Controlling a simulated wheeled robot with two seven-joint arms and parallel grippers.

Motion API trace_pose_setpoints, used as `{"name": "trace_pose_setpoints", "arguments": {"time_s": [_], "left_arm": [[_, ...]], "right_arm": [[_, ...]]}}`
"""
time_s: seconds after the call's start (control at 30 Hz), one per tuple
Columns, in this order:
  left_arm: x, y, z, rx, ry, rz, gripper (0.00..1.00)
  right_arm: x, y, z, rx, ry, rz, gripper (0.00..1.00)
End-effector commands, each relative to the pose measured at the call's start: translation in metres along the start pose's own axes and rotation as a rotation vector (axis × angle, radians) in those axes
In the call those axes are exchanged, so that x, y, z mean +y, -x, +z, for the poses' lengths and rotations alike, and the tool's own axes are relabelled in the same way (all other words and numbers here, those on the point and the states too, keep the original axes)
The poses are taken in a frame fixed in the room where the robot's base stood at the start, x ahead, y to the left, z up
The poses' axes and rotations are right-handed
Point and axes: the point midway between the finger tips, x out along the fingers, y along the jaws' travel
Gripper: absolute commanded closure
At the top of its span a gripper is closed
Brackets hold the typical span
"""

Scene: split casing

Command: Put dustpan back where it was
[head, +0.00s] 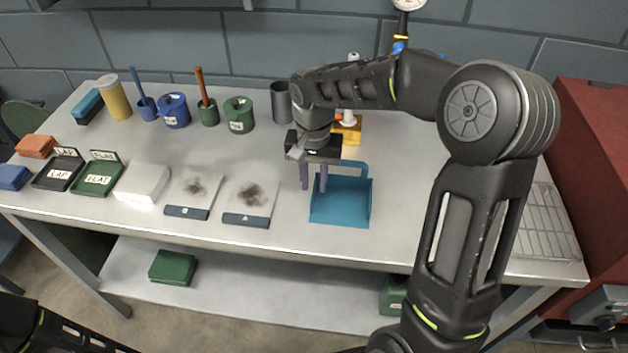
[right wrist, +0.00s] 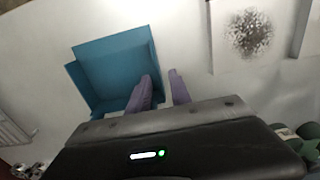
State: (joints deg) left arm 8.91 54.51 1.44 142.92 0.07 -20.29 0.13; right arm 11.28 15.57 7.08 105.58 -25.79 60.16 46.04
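The blue dustpan (head: 342,203) lies flat on the table near the front edge, with its loop handle toward the back. It also shows in the right wrist view (right wrist: 112,72). My right gripper (head: 313,188) points down at the dustpan's left side, its purple fingers apart. In the right wrist view the gripper (right wrist: 162,88) has one finger overlapping the dustpan's side and the other over bare table, with a gap between them. Whether a finger touches the dustpan I cannot tell. Only dark parts of my left arm show at the lower left; its gripper is out of view.
Two plates with dark dust, B (head: 194,191) and A (head: 252,197), lie left of the dustpan. A white block (head: 143,184) and labelled trays stand farther left. Behind are a grey cup (head: 281,102), a green pot (head: 239,114) and a yellow stand (head: 349,131). A wire rack (head: 545,225) lies right.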

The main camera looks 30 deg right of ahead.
Motion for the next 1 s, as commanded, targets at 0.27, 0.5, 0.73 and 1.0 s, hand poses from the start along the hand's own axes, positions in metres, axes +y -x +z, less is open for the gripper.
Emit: {"name": "trace_pose_setpoints", "arguments": {"time_s": [0.27,0.5,0.73,1.0], "left_arm": [[-0.001,-0.004,0.0,0.001,-0.001,0.001,0.66],[-0.002,-0.006,-0.001,0.002,-0.001,0.002,0.66],[-0.002,-0.006,-0.001,0.002,-0.001,0.002,0.66],[-0.002,-0.006,-0.001,0.002,-0.001,0.002,0.66]], "right_arm": [[-0.001,0.044,-0.001,0.006,0.0,-0.004,0.75],[-0.001,0.093,-0.001,0.004,0.0,-0.004,0.75],[0.0,0.116,0.0,0.002,0.0,-0.002,0.75],[0.0,0.117,0.0,0.001,0.0,-0.001,0.75]]}}
